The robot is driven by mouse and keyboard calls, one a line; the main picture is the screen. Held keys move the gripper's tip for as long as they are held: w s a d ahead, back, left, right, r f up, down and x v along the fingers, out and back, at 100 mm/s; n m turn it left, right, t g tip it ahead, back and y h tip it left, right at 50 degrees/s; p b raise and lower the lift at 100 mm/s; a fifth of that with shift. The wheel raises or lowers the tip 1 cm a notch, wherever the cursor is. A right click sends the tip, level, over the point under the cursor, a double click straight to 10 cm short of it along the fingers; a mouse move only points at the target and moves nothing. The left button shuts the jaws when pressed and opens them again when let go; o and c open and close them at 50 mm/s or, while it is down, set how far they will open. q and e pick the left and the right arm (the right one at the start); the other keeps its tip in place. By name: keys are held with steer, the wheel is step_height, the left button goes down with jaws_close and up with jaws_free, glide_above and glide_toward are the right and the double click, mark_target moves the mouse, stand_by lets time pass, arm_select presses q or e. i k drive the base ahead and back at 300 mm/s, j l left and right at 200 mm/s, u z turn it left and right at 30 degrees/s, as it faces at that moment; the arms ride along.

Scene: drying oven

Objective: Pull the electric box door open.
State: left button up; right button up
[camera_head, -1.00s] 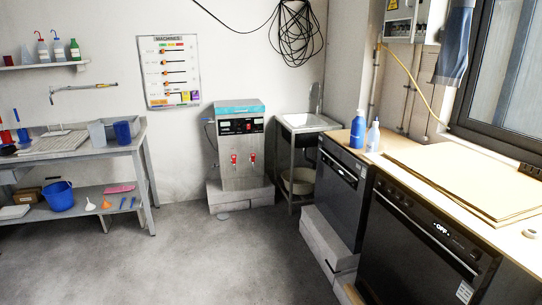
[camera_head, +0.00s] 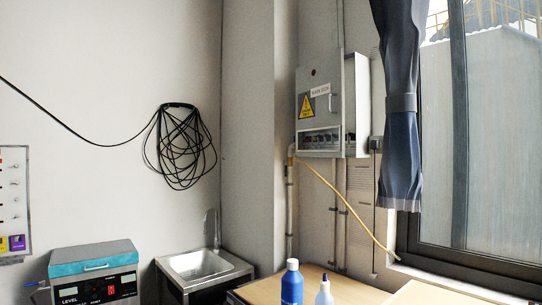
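The electric box (camera_head: 357,110) is a grey metal cabinet mounted high on the wall in the right half of the head view. Its door (camera_head: 318,82) carries a yellow warning triangle sign (camera_head: 306,106), a white label, and a small handle near the right edge. A row of switches (camera_head: 320,139) shows along the lower front. Neither of my grippers is in view.
A yellow hose (camera_head: 345,203) runs from beside the box down to the window sill. A blue curtain (camera_head: 401,130) hangs right of the box. A blue bottle (camera_head: 291,285) and a white bottle (camera_head: 324,293) stand on the wooden counter (camera_head: 262,291) below. A sink (camera_head: 198,266) stands left.

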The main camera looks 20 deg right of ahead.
mark_target(320, 82)
steer(key=i+j+z, duration=0.15)
steer(key=i, duration=0.75)
